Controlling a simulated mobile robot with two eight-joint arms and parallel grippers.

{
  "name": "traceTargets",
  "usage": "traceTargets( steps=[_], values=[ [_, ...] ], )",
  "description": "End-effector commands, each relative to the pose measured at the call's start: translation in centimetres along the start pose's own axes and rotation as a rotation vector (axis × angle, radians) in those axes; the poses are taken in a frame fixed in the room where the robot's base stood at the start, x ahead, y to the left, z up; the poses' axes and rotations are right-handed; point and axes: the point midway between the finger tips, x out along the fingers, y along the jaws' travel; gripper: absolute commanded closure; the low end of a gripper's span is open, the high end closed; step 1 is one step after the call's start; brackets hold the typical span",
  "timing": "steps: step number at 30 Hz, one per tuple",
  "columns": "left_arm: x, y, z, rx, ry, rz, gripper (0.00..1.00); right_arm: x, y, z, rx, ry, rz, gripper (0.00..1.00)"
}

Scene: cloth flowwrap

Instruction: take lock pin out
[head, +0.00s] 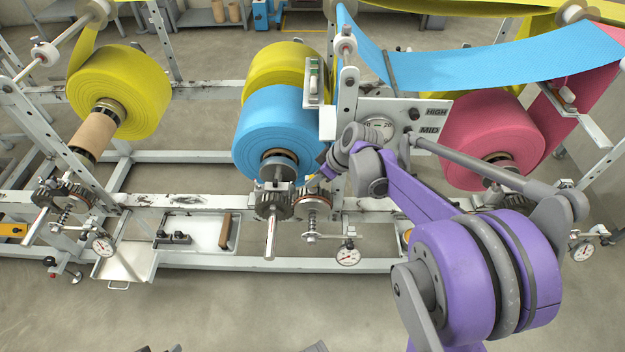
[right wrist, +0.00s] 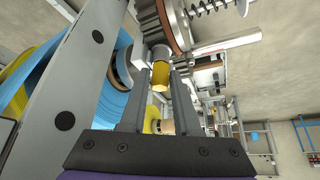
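The lock pin appears to be the yellow-ended pin (right wrist: 160,75) beside the gear and grey upright in the right wrist view. In the head view a small bit of yellow (head: 311,182) shows by the gears, mostly hidden by my gripper. My right gripper (right wrist: 158,82) is open, its two fingers apart with the yellow end between or just beyond their tips. Clear gaps show beside the pin, and I see no grip on it. In the head view my right gripper (head: 322,176) is small and partly hidden by its wrist. My left gripper cannot be made out.
A blue roll (head: 277,133) stands close left of my right gripper. Gears (head: 312,203) and a dial gauge (head: 348,256) lie below it. The grey upright (right wrist: 75,75) runs close beside the fingers. A pink roll (head: 492,140) is at right. Open floor lies in front.

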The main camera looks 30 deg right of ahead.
Motion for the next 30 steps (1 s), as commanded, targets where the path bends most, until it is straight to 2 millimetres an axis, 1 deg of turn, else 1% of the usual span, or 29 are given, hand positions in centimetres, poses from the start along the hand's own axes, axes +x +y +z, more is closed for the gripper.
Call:
traceTargets(
  steps=[1, 4, 5, 19, 30],
  values=[
    [0.0, 0.0, 0.0, 0.0, 0.0, 0.0, 0.5, 0.0, 0.0, 0.0, 0.0, 0.0, 0.0, 0.81],
    [0.0, 0.0, 0.0, 0.0, 0.0, 0.0, 0.5, 0.0, 0.0, 0.0, 0.0, 0.0, 0.0, 0.99],
    [0.0, 0.0, 0.0, 0.0, 0.0, 0.0, 0.5, 0.0, 0.0, 0.0, 0.0, 0.0, 0.0, 1.0],
    [-0.1, 0.0, -0.1, 0.0, 0.0, 0.0, 0.5, -0.2, 0.0, -0.1, 0.0, 0.0, 0.0, 1.0],
    [-1.4, 0.0, -0.8, 0.0, 0.005, 0.0, 0.5, -1.7, 0.0, -1.0, 0.0, 0.0, 0.0, 1.0]
  ],
)
